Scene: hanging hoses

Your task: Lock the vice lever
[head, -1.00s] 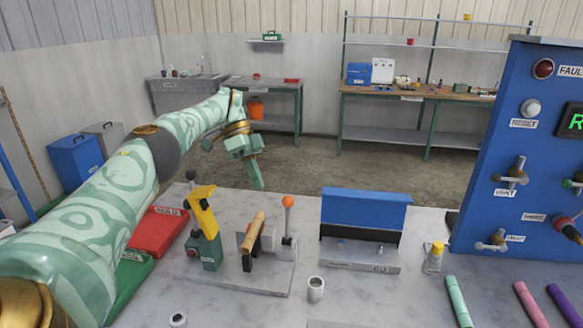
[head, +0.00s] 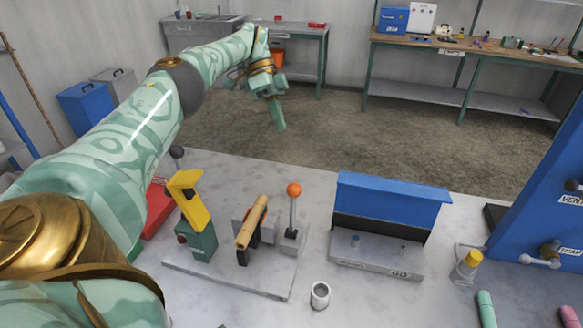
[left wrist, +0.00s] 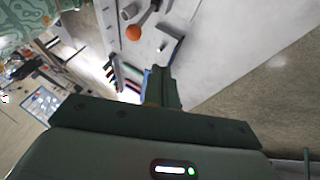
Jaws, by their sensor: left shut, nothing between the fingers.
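The vice lever (head: 292,212) with its orange ball knob (head: 294,190) stands nearly upright at the right of the vice (head: 245,250). A tan cylindrical piece (head: 251,222) sits tilted in the vice. My left gripper (head: 281,128) shows above and beyond the knob in the head view, apart from it. Its fingers are shut and empty, pointing down. In the left wrist view the shut fingers (left wrist: 155,85) show below the orange knob, with a gap between them. My right gripper is not in view.
A yellow-handled clamp (head: 192,208) on a green block stands left of the vice. A blue-lidded box (head: 388,203) stands to the right, and a small metal cup (head: 320,294) in front. A blue control panel (head: 550,215) is at the far right. Floor lies open behind the table.

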